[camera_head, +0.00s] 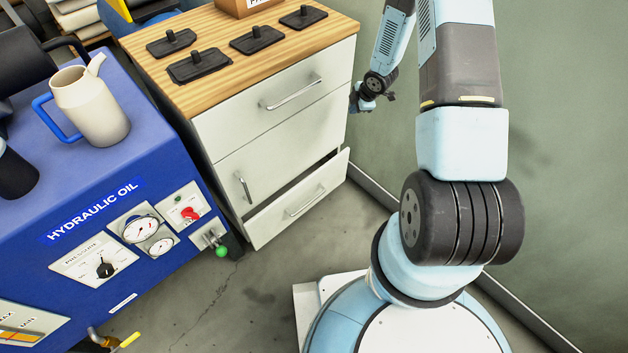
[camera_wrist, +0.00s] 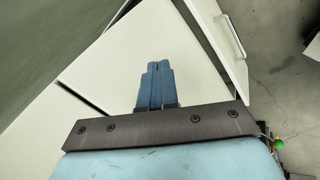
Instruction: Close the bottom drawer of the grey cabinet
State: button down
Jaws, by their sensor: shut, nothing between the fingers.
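The grey cabinet (camera_head: 240,118) has pale fronts and a wooden top. Its bottom drawer (camera_head: 276,220) stands partly out in the head view, with a dark gap above its front. The top drawer and the door below it look closed. My gripper (camera_head: 361,104) is beside the cabinet's right edge, above the bottom drawer's level. In the wrist view my gripper's fingers (camera_wrist: 157,72) are together and empty, over a pale panel. A pale front with a bar handle (camera_wrist: 233,38) shows at upper right there; I cannot tell which part it is.
The blue hydraulic oil unit (camera_head: 170,165) stands left of the cabinet, with a beige jug (camera_head: 92,108) on top. Several black pieces and a cardboard box (camera_head: 240,8) are on the cabinet top. A green wall (camera_head: 570,150) is at right. Floor (camera_head: 240,300) before the drawer is clear.

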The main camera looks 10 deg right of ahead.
jog(key=s+a+f+n+g+y, duration=0.1)
jog(key=s+a+f, duration=0.15)
jog(key=f, duration=0.45)
jog(key=s+a+f+n+y, duration=0.1)
jog(key=s+f+n, duration=0.15)
jog(key=f, duration=0.45)
jog(key=n+g+y, duration=0.1)
jog(key=y, duration=0.2)
send_near(308, 184)
jog(key=shift+x, duration=2.35)
